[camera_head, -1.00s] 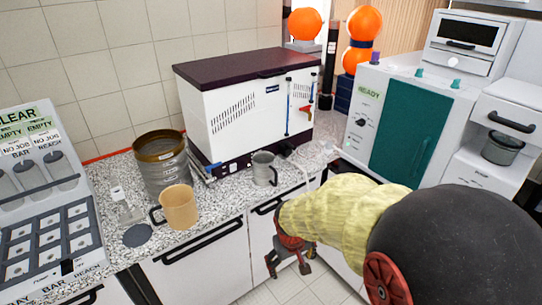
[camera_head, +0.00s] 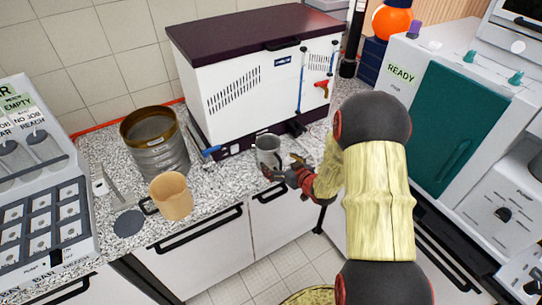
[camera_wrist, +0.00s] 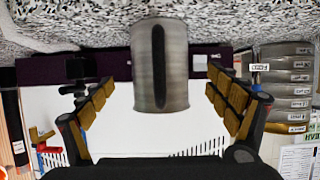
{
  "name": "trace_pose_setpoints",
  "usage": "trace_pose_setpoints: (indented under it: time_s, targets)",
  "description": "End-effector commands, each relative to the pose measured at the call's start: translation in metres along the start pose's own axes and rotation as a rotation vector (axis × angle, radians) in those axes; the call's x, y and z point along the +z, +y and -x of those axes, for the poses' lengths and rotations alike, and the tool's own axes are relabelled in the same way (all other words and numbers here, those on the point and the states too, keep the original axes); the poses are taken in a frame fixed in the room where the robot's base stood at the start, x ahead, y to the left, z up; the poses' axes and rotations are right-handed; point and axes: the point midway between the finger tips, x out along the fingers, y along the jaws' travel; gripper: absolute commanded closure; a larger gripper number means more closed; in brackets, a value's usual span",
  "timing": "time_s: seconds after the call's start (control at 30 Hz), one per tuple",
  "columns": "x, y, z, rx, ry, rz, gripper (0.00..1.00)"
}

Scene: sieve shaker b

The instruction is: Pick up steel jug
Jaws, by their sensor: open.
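The steel jug (camera_head: 267,150) stands upright on the speckled counter, in front of the white cabinet. My gripper (camera_head: 284,169) is at the jug's front right, close to it; it hides part of the jug's lower side. In the wrist view the picture is upside down, and the jug (camera_wrist: 160,66) shows in the middle with its dark handle facing the camera. My gripper (camera_wrist: 161,95) is open there, with one finger to each side of the jug. I see gaps between the fingers and the jug; whether the palm side touches the handle I cannot tell.
A tan jug (camera_head: 171,195) and a sieve stack (camera_head: 156,145) stand left of the steel jug on the counter (camera_head: 230,180). The white cabinet (camera_head: 255,85) with a dark lid stands close behind it. A teal-doored machine (camera_head: 455,125) is at the right.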

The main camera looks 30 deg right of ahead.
Motion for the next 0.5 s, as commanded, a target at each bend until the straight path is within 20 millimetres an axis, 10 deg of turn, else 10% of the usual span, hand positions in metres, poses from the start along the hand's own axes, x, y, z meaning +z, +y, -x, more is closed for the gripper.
trace_pose_setpoints:
  time_s: [0.5]
  targets:
    - [0.006, -0.001, -0.062, 0.0, -0.004, -0.001, 0.11]
